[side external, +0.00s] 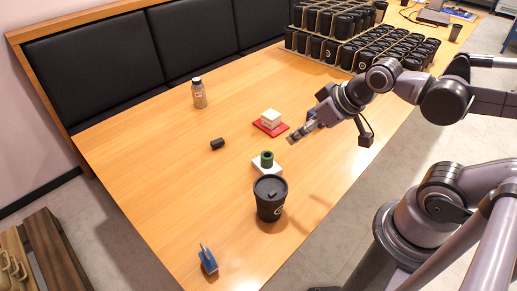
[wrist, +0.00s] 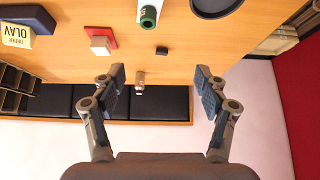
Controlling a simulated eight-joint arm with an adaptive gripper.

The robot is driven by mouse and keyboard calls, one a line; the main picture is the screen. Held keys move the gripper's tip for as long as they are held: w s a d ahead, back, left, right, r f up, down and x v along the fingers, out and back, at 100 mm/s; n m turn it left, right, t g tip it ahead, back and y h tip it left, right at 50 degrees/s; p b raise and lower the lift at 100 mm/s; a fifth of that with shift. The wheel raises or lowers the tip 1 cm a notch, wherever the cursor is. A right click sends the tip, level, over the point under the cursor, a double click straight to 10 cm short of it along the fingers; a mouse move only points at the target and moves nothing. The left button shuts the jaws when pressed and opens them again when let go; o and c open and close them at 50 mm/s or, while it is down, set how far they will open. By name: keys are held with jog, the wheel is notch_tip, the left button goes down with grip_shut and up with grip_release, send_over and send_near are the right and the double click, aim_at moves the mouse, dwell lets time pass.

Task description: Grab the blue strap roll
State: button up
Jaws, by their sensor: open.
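A small blue object (side external: 208,261) with a thin upright flap lies near the front edge of the table in the side view; it is the only clearly blue loose item near the arm, but I cannot tell for sure that it is the strap roll. It does not show in the wrist view. My gripper (side external: 297,136) is above the table's right side, well behind and right of the blue object. In the wrist view my gripper (wrist: 160,76) has its fingers spread wide with nothing between them.
A black lidded cup (side external: 270,201) stands between gripper and blue object. Stacked cups (side external: 345,40) fill the back.

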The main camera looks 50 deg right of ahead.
jog(key=c, duration=0.4)
jog(key=shift+c, duration=0.2)
jog(key=m+g, duration=0.2)
jog(key=g, duration=0.5)
send_near(202, 246)
notch_tip(202, 246, down, 7)
jog(key=shift+w+d+r, duration=0.1)
jog(key=shift+r, duration=0.05)
jog(key=shift+f, duration=0.3)
jog(key=shift+s+f, duration=0.15)
jog(key=shift+f, duration=2.45)
jog(key=shift+s+f, duration=0.1)
jog(key=shift+f, duration=2.5)
